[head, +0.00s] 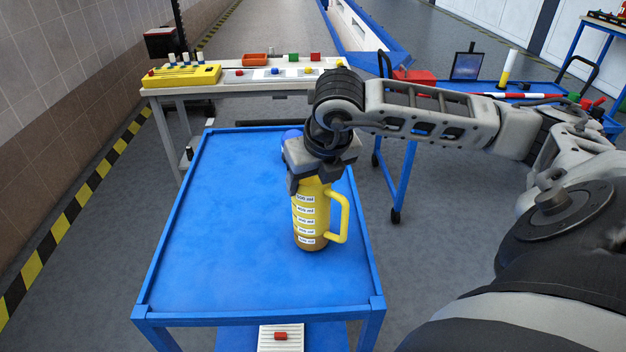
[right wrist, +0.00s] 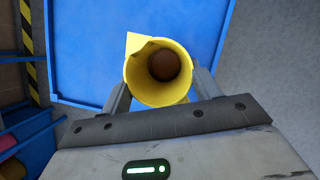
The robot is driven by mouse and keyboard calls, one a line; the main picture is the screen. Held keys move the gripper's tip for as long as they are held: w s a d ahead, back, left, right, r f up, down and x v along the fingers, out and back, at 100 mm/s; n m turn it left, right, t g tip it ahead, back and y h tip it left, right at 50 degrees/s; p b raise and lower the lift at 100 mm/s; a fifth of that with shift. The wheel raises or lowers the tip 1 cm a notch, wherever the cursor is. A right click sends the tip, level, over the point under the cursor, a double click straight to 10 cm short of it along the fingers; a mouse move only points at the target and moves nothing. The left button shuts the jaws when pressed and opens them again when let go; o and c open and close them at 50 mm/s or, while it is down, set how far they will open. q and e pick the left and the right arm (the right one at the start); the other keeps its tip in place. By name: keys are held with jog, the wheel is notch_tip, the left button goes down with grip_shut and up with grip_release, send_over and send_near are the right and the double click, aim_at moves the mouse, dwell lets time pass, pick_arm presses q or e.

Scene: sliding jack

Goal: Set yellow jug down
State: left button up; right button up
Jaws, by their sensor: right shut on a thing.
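The yellow jug (head: 311,222) is upright over the right part of the blue cart top (head: 225,215), its handle to the right and white measure labels down its side. I cannot tell whether its base touches the cart. My right gripper (head: 309,184) comes from above and is shut on the jug's upper part. In the right wrist view the jug (right wrist: 133,82) sits between the two fingers (right wrist: 160,88), its mouth open towards the camera and a brown round area inside. My left gripper is not in view.
A grey table (head: 165,92) with a yellow tray (head: 180,77) and small coloured blocks stands behind. Another blue cart (head: 400,160) with tools is at the right. A red piece lies on a white plate (head: 281,346) below the front edge.

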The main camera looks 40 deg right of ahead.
jog(key=shift+f, duration=0.55)
jog(key=o, duration=1.6)
jog(key=v, duration=1.2)
